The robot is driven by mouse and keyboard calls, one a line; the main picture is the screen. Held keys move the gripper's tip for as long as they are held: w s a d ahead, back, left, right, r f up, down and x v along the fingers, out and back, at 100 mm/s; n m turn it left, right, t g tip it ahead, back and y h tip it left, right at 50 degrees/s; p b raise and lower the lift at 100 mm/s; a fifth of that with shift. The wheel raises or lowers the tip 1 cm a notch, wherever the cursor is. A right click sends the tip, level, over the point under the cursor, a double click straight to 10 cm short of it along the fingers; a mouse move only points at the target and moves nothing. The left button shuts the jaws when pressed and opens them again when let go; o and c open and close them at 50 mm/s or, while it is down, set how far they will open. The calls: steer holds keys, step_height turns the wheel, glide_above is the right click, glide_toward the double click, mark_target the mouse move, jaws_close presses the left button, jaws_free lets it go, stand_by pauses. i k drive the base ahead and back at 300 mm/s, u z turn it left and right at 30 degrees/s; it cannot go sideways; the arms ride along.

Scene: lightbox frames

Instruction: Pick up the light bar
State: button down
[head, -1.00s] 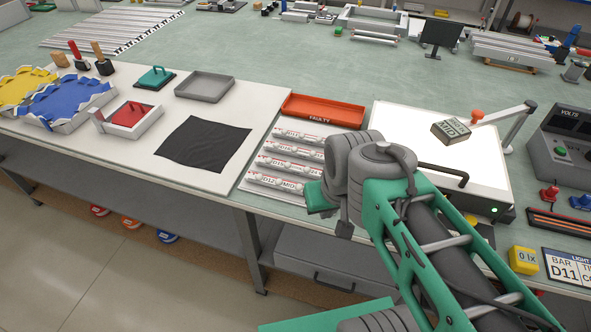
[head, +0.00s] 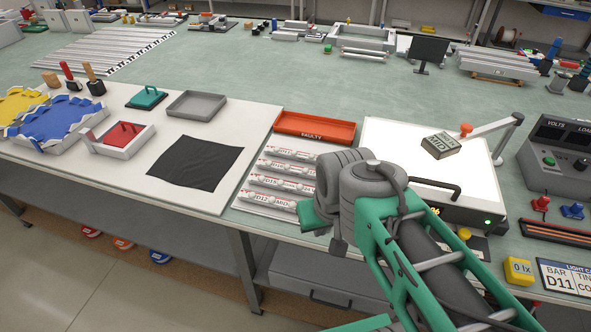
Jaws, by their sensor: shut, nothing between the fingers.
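Several light bars lie in parallel rows in a pale rack (head: 262,205) on the bench, left of my arm. They are whitish tubes with printed labels and red marks. The back bar (head: 290,153) seems to read D11, and the front bar (head: 268,200) reads D12 and MID. My arm's grey joint and green links hide the right ends of the front rows. My gripper's fingers do not show.
An orange FAULTY tray (head: 315,127) stands behind the rack. A lit white panel (head: 390,140) with a black handle (head: 436,187) and a grey MID block (head: 440,146) lies to the right. A black cloth (head: 195,168) lies left. A card (head: 565,276) reads BAR D11.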

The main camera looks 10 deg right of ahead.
mark_target(261, 199)
steer(key=z, duration=0.1)
steer(key=k, duration=0.95)
steer(key=u, duration=0.8)
steer(key=i, duration=0.85)
steer(key=z, duration=0.7)
steer(key=i, duration=0.55)
steer(key=z, duration=0.1)
steer(key=k, duration=0.55)
steer(key=u, duration=1.25)
steer(key=i, duration=0.8)
